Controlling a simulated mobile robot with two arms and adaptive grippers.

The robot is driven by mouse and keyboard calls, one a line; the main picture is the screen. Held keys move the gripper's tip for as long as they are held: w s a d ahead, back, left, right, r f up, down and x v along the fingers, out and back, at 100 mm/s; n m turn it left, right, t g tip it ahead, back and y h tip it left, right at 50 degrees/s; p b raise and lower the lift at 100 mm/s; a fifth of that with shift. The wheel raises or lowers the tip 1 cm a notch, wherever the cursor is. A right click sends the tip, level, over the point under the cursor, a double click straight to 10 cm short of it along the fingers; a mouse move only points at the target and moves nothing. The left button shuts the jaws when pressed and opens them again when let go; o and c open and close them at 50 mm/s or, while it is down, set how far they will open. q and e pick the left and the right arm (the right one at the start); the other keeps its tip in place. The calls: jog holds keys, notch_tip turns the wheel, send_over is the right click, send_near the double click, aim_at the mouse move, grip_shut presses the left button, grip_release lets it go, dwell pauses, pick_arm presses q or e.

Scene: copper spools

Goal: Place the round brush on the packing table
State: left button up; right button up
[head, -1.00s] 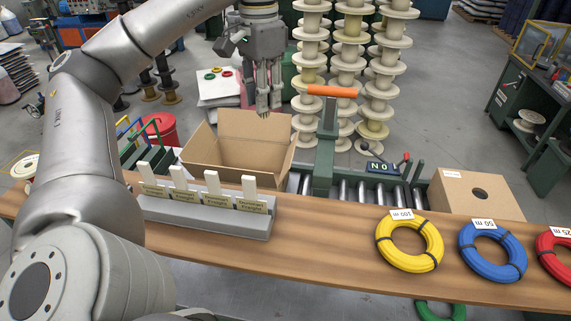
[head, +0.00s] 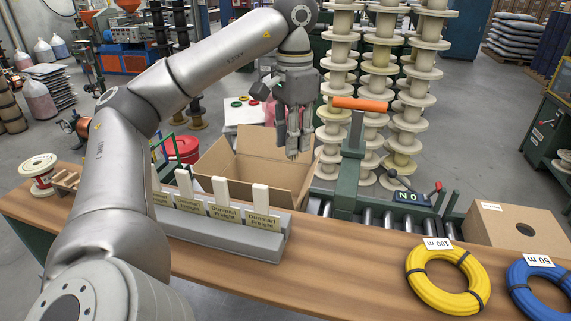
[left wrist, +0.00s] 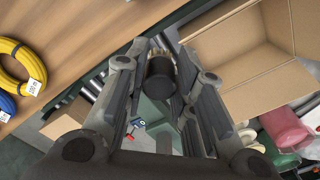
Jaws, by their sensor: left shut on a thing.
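My left gripper (head: 292,154) hangs with its fingers down, in front of the right part of the open cardboard box in the head view. In the left wrist view its fingers (left wrist: 163,100) are shut on a dark round thing with pale bristle-like tips, which looks like the round brush (left wrist: 160,79). In the head view the brush is hidden by the fingers or too small to make out. The wooden packing table (head: 350,268) runs across the front, and its top also shows in the left wrist view (left wrist: 100,30). My right gripper is out of view.
The open cardboard box (head: 232,167) stands behind the table. A grey holder (head: 240,238) with white labelled cards, a yellow coil (head: 418,281) and a blue coil (head: 528,290) are on the table. The tabletop between holder and yellow coil is clear.

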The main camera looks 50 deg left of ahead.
pick_arm(q)
jog(key=shift+s+f, duration=0.1)
jog(key=shift+f, duration=0.25)
jog(key=d+f+b, duration=0.1)
jog(key=d+f, duration=0.1)
jog(key=d, duration=0.2)
jog(key=s+d+f+b, duration=0.1)
jog(key=d+f, duration=0.2)
jog(key=d, duration=0.1)
jog(key=d+f+b, duration=0.1)
jog(key=d+f, duration=0.2)
jog(key=d, duration=0.1)
jog(key=shift+s+d+f, duration=0.1)
jog(key=shift+s+d, duration=0.2)
jog(key=shift+s, duration=0.1)
jog(key=f, duration=0.2)
jog(key=d+f+p, duration=0.1)
jog(key=f, duration=0.1)
jog(key=shift+s+d+f, duration=0.1)
jog(key=shift+d+f, duration=0.05)
jog(key=shift+f, duration=0.15)
jog(key=shift+f, duration=0.2)
jog(key=o, duration=1)
